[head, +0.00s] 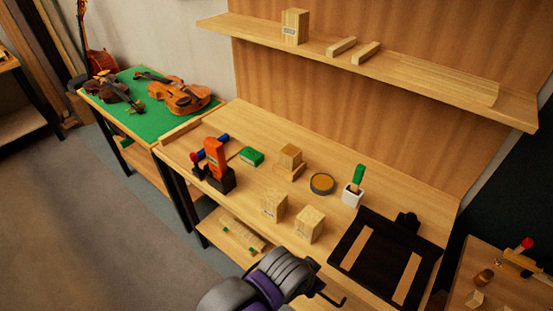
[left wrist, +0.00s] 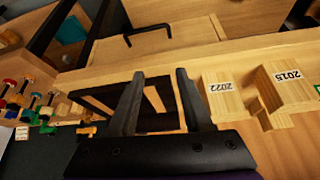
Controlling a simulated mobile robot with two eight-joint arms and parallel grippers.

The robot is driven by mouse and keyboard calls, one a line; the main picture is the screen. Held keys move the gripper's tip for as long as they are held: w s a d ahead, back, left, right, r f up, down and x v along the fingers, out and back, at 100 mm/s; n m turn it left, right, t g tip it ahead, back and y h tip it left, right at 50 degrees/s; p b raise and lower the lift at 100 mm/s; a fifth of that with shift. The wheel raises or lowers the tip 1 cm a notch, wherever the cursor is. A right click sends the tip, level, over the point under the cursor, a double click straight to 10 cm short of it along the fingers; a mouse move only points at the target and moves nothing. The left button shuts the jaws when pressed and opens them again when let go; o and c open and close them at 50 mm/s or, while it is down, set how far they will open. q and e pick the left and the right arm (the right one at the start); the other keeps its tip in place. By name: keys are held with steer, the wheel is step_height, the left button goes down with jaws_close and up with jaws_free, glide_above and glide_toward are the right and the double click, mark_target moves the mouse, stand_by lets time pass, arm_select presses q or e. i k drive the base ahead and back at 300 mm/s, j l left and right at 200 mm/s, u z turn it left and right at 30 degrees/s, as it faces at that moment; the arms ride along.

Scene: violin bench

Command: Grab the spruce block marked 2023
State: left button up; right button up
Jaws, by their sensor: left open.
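In the head view two pale spruce blocks with small labels, a left one (head: 273,206) and a right one (head: 309,226), stand near the bench's front edge. A third labelled block (head: 295,26) stands on the wall shelf. These labels are too small to read there. In the left wrist view one block (left wrist: 226,104) has a label that looks like 2022, its last digit uncertain, and another block (left wrist: 289,88) reads 2015. My left gripper (left wrist: 160,88) is open and empty, left of both blocks. In the head view my arm comes in at the bottom; its fingertips are not clear.
Behind the blocks are a wood piece (head: 290,156), a round tin (head: 322,184) and a white cup (head: 353,195) with a green-handled tool. An orange tool (head: 215,155) stands left. A black tray (head: 348,240) lies right. The bench front between orange tool and blocks is clear.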

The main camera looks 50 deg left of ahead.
mark_target(290, 154)
steer(key=u, duration=1.45)
steer(key=j+u, duration=0.15)
steer(key=j, duration=0.35)
steer(key=i+j+u, duration=0.2)
steer(key=j, duration=0.3)
steer(key=i+l+u, duration=0.1)
steer(key=i, duration=0.25)
steer(key=l, duration=0.1)
